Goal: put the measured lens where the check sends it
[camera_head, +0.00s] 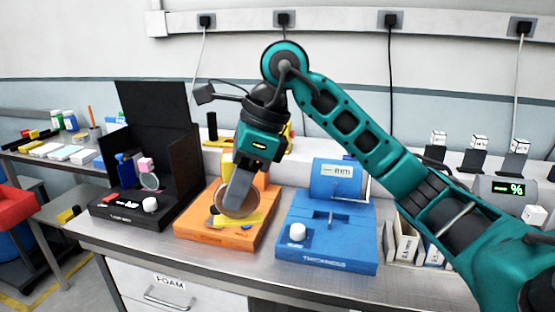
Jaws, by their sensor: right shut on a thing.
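My right gripper (236,200) reaches in from the right and points down over the orange device (205,229). It is shut on a round brownish lens (246,207), held tilted at the fingertips. Fingers hide part of the lens, and I cannot tell whether it touches the orange device. The blue device marked THICKNESS (340,255) stands to the right, with a small label plate (341,170) whose text is too small to read surely. A black open-lidded device (118,211) stands to the left, with a clear disc (149,181) inside. My left gripper is not in view.
Narrow pale bins (404,240) with labels stand right of the blue device, partly behind my arm. A display reading only a percent sign and dashes (514,189) is farther right. The grey bench front (190,262) is clear. A drawer marked FOAM (170,290) is below.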

